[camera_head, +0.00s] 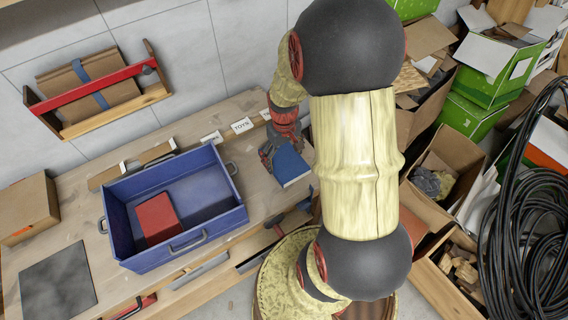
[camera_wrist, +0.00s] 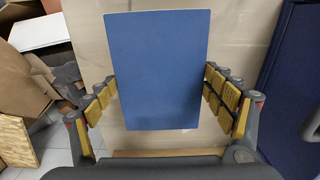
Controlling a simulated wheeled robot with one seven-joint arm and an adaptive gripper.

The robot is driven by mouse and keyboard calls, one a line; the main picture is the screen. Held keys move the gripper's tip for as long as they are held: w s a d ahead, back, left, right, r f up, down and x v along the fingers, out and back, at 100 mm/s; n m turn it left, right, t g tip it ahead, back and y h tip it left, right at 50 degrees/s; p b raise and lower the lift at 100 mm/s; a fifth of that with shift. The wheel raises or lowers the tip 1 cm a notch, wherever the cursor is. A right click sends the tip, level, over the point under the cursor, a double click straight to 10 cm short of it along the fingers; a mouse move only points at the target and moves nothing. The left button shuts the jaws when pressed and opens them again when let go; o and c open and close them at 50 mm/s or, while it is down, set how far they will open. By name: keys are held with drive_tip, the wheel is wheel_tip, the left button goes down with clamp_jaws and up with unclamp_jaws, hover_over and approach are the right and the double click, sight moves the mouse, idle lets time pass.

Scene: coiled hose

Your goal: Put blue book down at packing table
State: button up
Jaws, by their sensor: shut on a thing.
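The blue book (camera_head: 290,164) is in my gripper (camera_head: 268,152), over the right part of the packing table (camera_head: 85,195), to the right of the blue tray. In the wrist view the blue book (camera_wrist: 155,70) fills the space between the two yellow-padded fingers of my gripper (camera_wrist: 160,95), with its broad face toward the camera. The pale tabletop (camera_wrist: 95,40) shows behind it. I cannot tell whether the book touches the table. My arm hides part of the table's right end in the head view.
The blue tray (camera_head: 222,218) with a red book (camera_head: 157,218) inside stands left of my gripper. A card marked TOYS (camera_head: 242,125) is at the table's back edge. Boxes (camera_head: 478,68) and coiled black hose (camera_head: 530,235) lie to the right. A dark mat (camera_head: 58,283) lies at the left.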

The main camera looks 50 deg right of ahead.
sight(284, 162)
drive_tip(key=shift+w+d+f, duration=0.25)
drive_tip(key=shift+d+f, duration=0.05)
drive_tip(key=shift+f, duration=0.05)
drive_tip(key=shift+w+d+f+b, duration=0.15)
drive_tip(key=shift+f+b, duration=0.3)
drive_tip(key=shift+f, duration=0.5)
drive_tip(key=shift+w+d+f+b, duration=0.1)
drive_tip(key=shift+f+b, duration=0.35)
drive_tip(key=shift+f, duration=0.45)
drive_tip(key=shift+f, duration=0.15)
drive_tip(key=o, duration=1.4)
drive_tip(key=shift+c, duration=0.2)
